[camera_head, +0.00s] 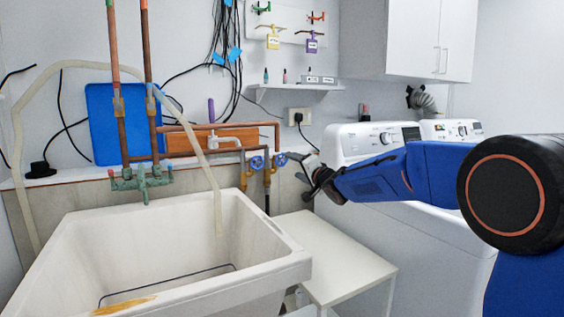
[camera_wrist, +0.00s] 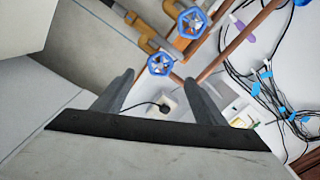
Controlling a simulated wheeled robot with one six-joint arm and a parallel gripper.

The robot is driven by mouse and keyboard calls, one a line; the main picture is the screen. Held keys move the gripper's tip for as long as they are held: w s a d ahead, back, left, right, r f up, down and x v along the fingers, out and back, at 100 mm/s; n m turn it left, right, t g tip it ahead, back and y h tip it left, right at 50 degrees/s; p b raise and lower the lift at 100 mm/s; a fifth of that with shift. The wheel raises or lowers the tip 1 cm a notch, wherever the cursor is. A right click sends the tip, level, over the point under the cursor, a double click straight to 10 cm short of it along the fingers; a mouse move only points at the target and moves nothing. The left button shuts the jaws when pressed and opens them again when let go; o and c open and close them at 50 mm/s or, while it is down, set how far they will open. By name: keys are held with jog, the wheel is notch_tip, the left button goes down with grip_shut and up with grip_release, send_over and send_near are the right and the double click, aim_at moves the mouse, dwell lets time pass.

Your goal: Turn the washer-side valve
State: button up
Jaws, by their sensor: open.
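Two blue round valve handles sit side by side on brass valves on the wall pipes. The washer-side valve (camera_head: 281,160) is the right one in the head view, and the other valve (camera_head: 257,163) is just left of it. In the wrist view the washer-side valve (camera_wrist: 160,64) appears just beyond and between my fingertips, and the other valve (camera_wrist: 191,22) is farther up. My gripper (camera_head: 306,170) is open and empty, just right of the washer-side handle. It also shows in the wrist view (camera_wrist: 160,82). I cannot tell whether a finger touches the handle.
A white utility sink (camera_head: 272,255) stands at left below the pipes, with a white low table (camera_head: 345,262) beside it. White washers (camera_head: 375,145) stand behind my arm at right. A wall outlet (camera_head: 299,116) with a plugged cord and hanging black cables (camera_head: 225,45) are nearby.

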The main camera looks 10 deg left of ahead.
aim_at(282, 160)
jog(key=x, duration=1.1)
jog(key=shift+a, duration=0.1)
jog(key=c, duration=1)
